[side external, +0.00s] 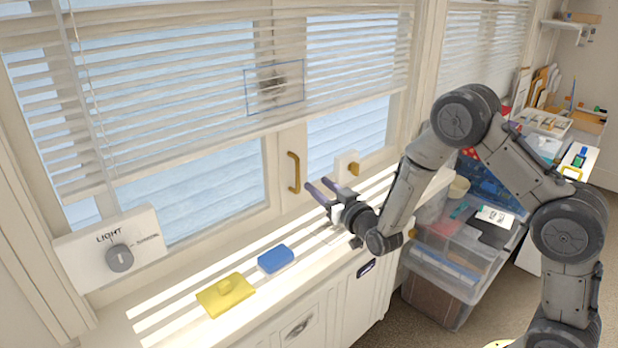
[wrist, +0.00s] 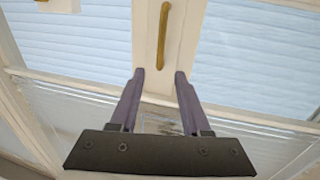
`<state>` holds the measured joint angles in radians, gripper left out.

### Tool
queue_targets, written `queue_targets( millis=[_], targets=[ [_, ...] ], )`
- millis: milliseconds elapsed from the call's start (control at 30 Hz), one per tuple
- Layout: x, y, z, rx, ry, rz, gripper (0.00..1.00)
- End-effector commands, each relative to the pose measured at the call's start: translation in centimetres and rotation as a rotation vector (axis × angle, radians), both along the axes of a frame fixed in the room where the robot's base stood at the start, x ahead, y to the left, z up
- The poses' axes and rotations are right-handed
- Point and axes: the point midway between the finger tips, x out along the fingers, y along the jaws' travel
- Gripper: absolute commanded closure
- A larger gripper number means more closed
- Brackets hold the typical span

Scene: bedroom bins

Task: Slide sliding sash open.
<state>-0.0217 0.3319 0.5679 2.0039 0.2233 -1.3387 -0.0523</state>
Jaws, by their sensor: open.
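The sliding sash (side external: 278,165) is a pale-framed window panel behind the sill, with a brass pull handle (side external: 293,172) standing upright on its stile. The handle also shows in the wrist view (wrist: 163,34), beyond the fingertips. My gripper (side external: 320,189) is just right of the handle and a little below it in the side view, apart from it. In the wrist view my gripper (wrist: 160,75) has its two purple fingers spread with nothing between them. I cannot tell from these views how far the sash stands from its frame.
A blue block (side external: 276,259) and a yellow block (side external: 226,295) lie on the sill. Blinds (side external: 200,70) hang over the upper window. A white box with a brass knob (side external: 352,168) is right of the handle. A light dial (side external: 119,258) is at left. Clear plastic bins (side external: 445,285) stand at right.

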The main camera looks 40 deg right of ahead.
Motion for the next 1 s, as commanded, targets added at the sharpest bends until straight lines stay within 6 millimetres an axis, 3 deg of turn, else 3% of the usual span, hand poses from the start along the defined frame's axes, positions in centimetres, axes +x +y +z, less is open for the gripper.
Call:
queue_targets(
  millis=[233,667,767,867,900,1000],
  targets=[
    [-2.4,0.5,0.0,0.0,0.0,0.0,0.53],
    [-2.6,0.4,0.6,0.001,-0.012,-0.002,0.53],
    [-2.5,0.3,3.5,0.002,-0.07,-0.005,0.53],
    [-2.8,0.2,8.9,0.006,-0.171,-0.006,0.53],
    [-3.3,0.1,11.6,0.01,-0.211,-0.002,0.53],
    [-4.8,0.4,17.1,0.031,-0.24,0.022,0.53]
  ],
)
